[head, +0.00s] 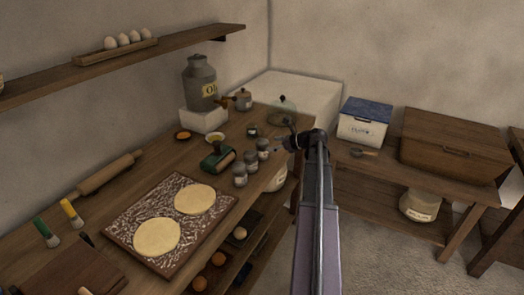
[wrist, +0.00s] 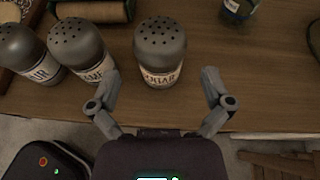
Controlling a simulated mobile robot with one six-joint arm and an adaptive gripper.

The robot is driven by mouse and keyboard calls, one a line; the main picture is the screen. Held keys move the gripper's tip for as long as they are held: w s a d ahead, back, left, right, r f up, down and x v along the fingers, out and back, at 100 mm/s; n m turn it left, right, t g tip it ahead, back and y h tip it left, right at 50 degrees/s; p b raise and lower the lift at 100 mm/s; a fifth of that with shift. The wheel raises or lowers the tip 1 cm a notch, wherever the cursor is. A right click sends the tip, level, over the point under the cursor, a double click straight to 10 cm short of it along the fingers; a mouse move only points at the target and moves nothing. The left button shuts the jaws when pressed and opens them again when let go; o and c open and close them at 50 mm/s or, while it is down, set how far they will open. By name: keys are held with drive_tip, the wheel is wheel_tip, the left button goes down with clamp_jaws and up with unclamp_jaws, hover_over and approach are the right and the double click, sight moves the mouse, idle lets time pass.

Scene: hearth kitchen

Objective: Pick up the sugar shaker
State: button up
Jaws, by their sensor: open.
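The sugar shaker (wrist: 160,45) has a grey perforated dome lid and a pale label that appears to read sugar. It stands upright near the table edge, at the right end of a row of three shakers in the wrist view. In the head view it appears to be the farthest of the row (head: 263,148). My gripper (wrist: 161,76) is open, one finger to each side below the shaker in the wrist view, with nothing held. In the head view my gripper (head: 284,142) is just right of the shaker and partly hidden by my arm.
Two similar shakers, a middle one (wrist: 80,45) and a left one (wrist: 27,52), stand close by; the middle one is near my left finger. A green-and-wood tool (head: 217,158) lies left.

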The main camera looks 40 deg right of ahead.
sight(268, 145)
drive_tip(key=shift+b+x, duration=1.05)
drive_tip(key=shift+x, duration=1.55)
drive_tip(key=c, duration=1)
